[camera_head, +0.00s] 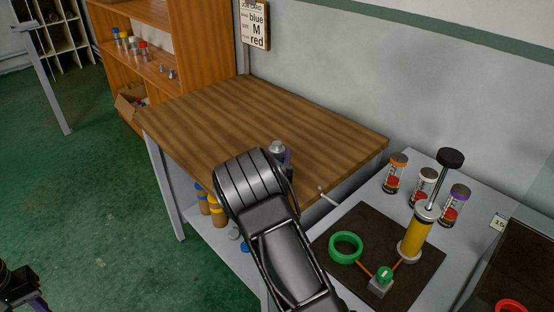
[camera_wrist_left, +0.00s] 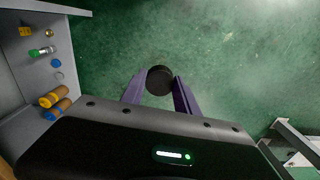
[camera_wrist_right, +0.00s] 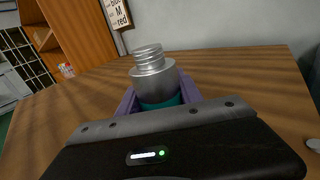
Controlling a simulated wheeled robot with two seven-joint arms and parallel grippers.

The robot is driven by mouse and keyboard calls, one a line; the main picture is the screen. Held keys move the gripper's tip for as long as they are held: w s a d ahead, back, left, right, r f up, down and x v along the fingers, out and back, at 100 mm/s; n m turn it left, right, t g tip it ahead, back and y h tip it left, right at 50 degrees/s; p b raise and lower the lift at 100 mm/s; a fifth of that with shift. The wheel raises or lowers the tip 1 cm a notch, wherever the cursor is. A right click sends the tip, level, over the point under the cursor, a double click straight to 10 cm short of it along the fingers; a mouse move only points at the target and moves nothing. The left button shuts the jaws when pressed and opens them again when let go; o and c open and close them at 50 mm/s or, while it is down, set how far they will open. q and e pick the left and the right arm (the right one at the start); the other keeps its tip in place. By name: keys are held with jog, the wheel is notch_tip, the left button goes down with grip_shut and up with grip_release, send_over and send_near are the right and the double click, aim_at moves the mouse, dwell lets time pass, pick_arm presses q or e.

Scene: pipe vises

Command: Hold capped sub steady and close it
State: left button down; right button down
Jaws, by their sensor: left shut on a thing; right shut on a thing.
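My right gripper (camera_wrist_right: 157,98) is shut on a silver metal sub (camera_wrist_right: 153,75) with a threaded top end and a teal lower part. It stands upright above the wooden bench top (camera_wrist_right: 230,75). In the head view the sub's grey top (camera_head: 277,147) shows just past my right arm, which hides most of the gripper. My left gripper (camera_wrist_left: 160,92) is shut on a round black piece (camera_wrist_left: 160,79), held over the green floor. In the head view the left gripper (camera_head: 25,290) is at the bottom left corner, far from the sub, and its held piece cannot be made out.
A grey side table holds a brown mat (camera_head: 345,220), a yellow pump (camera_head: 415,235), a green ring (camera_head: 346,247) and jars (camera_head: 428,183). Below the bench are yellow-and-brown cylinders (camera_head: 215,208). A sign (camera_head: 254,22) reads blue, M, red. The bench's far left is clear.

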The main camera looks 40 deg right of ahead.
jog(key=shift+r, duration=0.1)
notch_tip(320, 180, up, 10)
dwell(0.6)
dwell(0.4)
jog(key=c, duration=1.3)
grip_release()
grip_shut()
